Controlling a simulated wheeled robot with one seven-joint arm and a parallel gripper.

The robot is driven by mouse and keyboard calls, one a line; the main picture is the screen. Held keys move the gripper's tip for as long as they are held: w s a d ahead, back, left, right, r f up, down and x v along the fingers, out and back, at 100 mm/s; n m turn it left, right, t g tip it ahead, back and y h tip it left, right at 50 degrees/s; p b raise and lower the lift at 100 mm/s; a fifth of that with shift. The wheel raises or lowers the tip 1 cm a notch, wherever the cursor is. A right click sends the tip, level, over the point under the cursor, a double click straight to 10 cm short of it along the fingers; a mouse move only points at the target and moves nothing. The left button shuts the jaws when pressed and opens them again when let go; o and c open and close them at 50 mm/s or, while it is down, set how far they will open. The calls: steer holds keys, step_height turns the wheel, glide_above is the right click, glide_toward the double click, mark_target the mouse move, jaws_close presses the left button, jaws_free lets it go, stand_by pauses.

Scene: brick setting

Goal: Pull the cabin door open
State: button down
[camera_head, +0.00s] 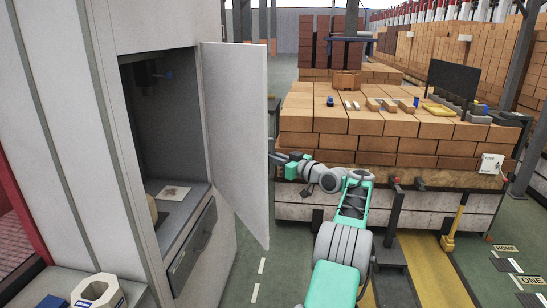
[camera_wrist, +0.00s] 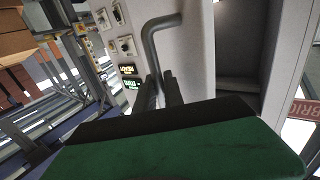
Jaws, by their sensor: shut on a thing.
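The cabin door (camera_head: 238,135) is a pale grey panel standing well open, swung out to the right of the cabin's dark opening. Its outer face is turned away from the head camera. In the wrist view the door (camera_wrist: 194,60) bears a bent grey bar handle (camera_wrist: 150,45). My gripper (camera_wrist: 160,82) is shut on the lower part of this handle. In the head view my gripper (camera_head: 273,152) is at the door's right side, its tips partly hidden by the panel.
Inside the cabin are a grey shelf with a paper (camera_head: 173,192) and a drawer (camera_head: 192,245). Brick stacks (camera_head: 400,125) with small items on top stand behind my arm. A yellow-handled tool (camera_head: 455,225) stands at right. Green floor (camera_head: 275,250) is clear below the door.

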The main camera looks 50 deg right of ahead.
steer(key=c, duration=1.7)
jaws_free()
steer(key=shift+w+a, duration=0.1)
steer(key=s+b, duration=0.2)
steer(key=s, duration=0.5)
steer(key=shift+s+b, duration=0.4)
steer(key=shift+c, duration=0.5)
